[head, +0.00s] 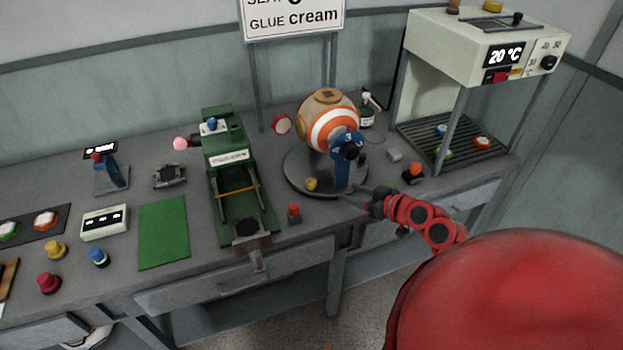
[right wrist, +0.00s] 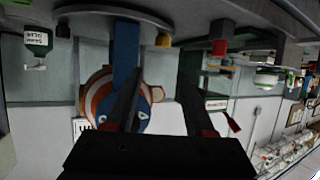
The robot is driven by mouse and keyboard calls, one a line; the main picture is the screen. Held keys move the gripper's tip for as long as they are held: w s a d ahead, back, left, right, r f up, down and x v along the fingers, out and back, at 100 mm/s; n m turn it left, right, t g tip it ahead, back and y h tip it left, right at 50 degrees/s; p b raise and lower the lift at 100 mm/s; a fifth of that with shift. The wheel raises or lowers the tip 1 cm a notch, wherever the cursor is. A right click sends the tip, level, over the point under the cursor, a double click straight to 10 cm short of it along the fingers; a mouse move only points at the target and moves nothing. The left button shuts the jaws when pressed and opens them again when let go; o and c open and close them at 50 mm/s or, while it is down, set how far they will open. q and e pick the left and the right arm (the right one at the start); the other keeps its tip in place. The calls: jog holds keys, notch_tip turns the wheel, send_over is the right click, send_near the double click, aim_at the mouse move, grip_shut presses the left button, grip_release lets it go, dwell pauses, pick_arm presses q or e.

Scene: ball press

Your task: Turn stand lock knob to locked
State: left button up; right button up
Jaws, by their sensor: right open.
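A ball (head: 331,108) with orange, white and tan bands sits on a stand with a round grey base (head: 300,190) and a blue post (head: 341,176). A small yellow knob (head: 311,184) stands on the base. My right gripper (head: 352,193) is open and empty, low beside the post. In the right wrist view, upside down, its fingers (right wrist: 160,85) partly hide the post (right wrist: 125,48) and ball (right wrist: 98,92). I cannot read the knob's setting. My left gripper is not in view.
A green press (head: 236,180) stands left of the stand. A red-topped button (head: 294,213) and an orange-topped one (head: 413,172) flank the gripper. A heater cabinet (head: 440,45) stands at the right. The table's front edge runs close below.

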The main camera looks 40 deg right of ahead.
aim_at(312, 181)
jog(key=p+x, duration=0.1)
jog(key=x, duration=0.4)
jog(key=p+x, duration=0.1)
jog(key=x, duration=1)
jog(key=shift+a+p, duration=0.35)
jog(key=shift+p, duration=0.05)
jog(key=shift+w+a+f, duration=0.1)
jog(key=shift+w+f, duration=0.2)
jog(key=shift+w, duration=0.2)
